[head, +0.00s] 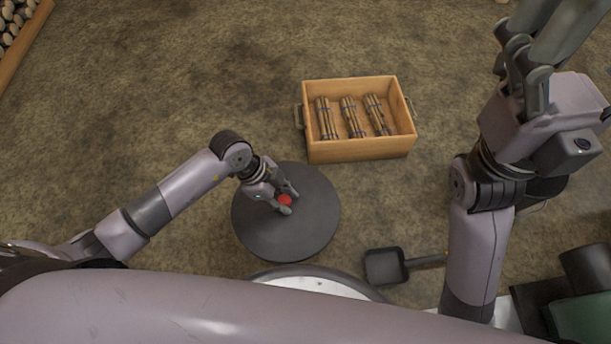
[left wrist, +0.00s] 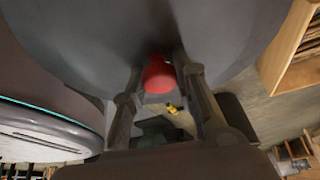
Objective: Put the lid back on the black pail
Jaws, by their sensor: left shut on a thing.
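The lid is a dark grey round disc (head: 262,238) with a red knob (head: 285,201), left of the middle in the head view. My left gripper (head: 287,202) is shut on the red knob. In the left wrist view the knob (left wrist: 158,75) sits between the two fingers, against the lid (left wrist: 85,45). I cannot tell whether anything is under the lid. A dark object (head: 546,189) shows partly behind my right arm; it may be the black pail, but most is hidden.
A wooden crate (head: 360,150) with several tied bundles stands beyond the lid. A black shovel (head: 384,266) lies right of the lid, near my base. Stacked logs (head: 12,22) are at the far left corner. Brown floor is clear at the left and back.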

